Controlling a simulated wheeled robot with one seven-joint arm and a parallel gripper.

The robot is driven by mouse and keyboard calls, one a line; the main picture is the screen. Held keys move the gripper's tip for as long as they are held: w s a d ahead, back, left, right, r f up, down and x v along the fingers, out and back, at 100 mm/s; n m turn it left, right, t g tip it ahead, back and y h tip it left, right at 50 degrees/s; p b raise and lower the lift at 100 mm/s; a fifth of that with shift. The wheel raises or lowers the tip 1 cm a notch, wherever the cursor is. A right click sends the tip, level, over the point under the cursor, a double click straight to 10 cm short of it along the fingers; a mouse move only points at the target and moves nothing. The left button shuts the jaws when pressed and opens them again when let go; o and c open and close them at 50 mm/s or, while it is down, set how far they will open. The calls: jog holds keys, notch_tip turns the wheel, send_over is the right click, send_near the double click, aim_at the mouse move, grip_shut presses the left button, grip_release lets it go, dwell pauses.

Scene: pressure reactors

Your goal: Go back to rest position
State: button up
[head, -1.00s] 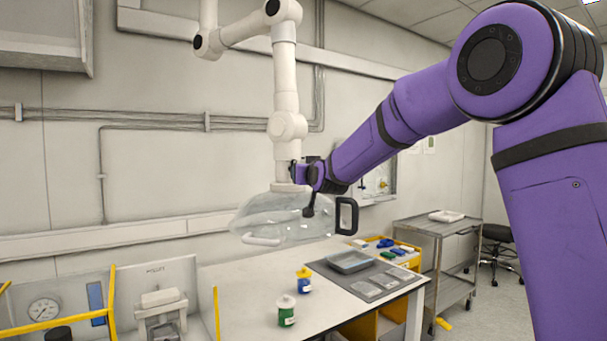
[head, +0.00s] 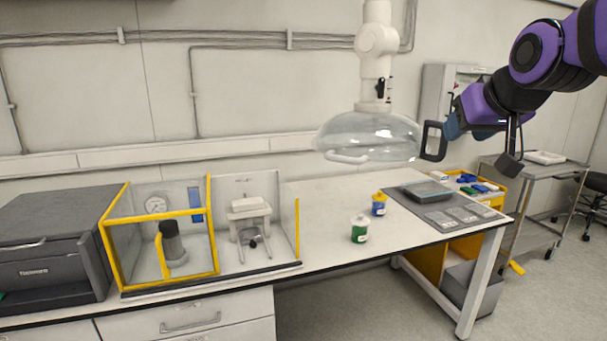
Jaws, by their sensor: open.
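My purple arm comes in at the upper right. My gripper (head: 456,122) is at its end, just right of the clear fume hood (head: 365,142) and its black handle (head: 433,141) in the picture. The gripper is open, and I see nothing held in it. The gripper overlaps the handle's edge in the picture; whether they touch, I cannot tell. A dark block (head: 509,162) hangs below my wrist.
The bench (head: 330,215) holds a green jar (head: 360,230), a blue jar (head: 379,205), a grey mat with a tray (head: 427,191), a yellow-framed enclosure (head: 160,240) and a dark grey machine (head: 55,250). A metal trolley (head: 535,175) stands at right.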

jog(key=s+d+f+g, duration=0.1)
jog(key=s+f, duration=0.3)
jog(key=s, duration=0.6)
jog(key=s+d+f+g, duration=0.1)
jog(key=s+f+g, duration=0.3)
jog(key=s, duration=0.7)
jog(key=shift+s+d+f+m+h, duration=0.2)
jog(key=shift+f+m+h, duration=0.1)
jog(key=shift+f+h, duration=0.15)
